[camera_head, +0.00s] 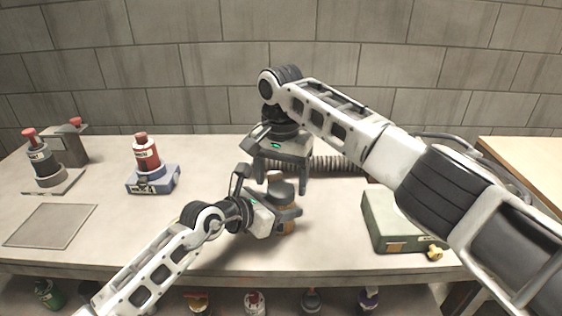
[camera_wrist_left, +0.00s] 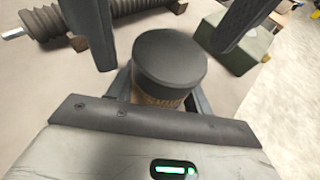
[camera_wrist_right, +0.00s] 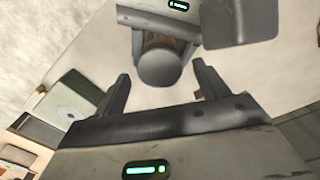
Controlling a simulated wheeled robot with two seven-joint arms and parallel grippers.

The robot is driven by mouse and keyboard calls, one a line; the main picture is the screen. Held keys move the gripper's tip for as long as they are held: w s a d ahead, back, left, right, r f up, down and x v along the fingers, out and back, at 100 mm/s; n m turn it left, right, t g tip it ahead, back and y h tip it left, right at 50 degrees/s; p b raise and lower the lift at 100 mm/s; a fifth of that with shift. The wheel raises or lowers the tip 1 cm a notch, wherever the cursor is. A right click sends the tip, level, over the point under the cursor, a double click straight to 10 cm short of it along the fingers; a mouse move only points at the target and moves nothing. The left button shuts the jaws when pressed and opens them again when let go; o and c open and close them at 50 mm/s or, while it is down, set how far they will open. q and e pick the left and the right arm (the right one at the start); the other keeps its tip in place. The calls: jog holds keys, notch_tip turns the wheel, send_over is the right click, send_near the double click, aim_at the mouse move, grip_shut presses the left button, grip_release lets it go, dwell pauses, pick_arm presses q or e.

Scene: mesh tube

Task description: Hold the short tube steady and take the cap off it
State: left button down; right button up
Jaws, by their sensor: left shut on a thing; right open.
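The short tube (camera_head: 285,226) stands upright on the bench with a dark grey round cap (camera_head: 281,190) on top. My left gripper (camera_head: 288,214) is shut around the tube's body from the left. In the left wrist view the cap (camera_wrist_left: 171,55) shows clear above the left fingers, with the brown tube body (camera_wrist_left: 158,97) below it. My right gripper (camera_head: 281,184) points down from above, open, with its fingers on either side of the space over the cap. In the right wrist view the cap (camera_wrist_right: 160,67) lies beyond the open fingertips, apart from them.
A dark ribbed hose (camera_head: 335,166) lies behind the tube. A green box (camera_head: 393,222) stands to the right. A red bottle on a blue base (camera_head: 152,181) and a dark bottle in a stand (camera_head: 45,166) stand at left. A flat grey plate (camera_head: 50,225) lies front left.

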jog(key=shift+f, duration=0.95)
jog(key=c, duration=1)
jog(key=n, duration=0.3)
jog(key=o, duration=1.1)
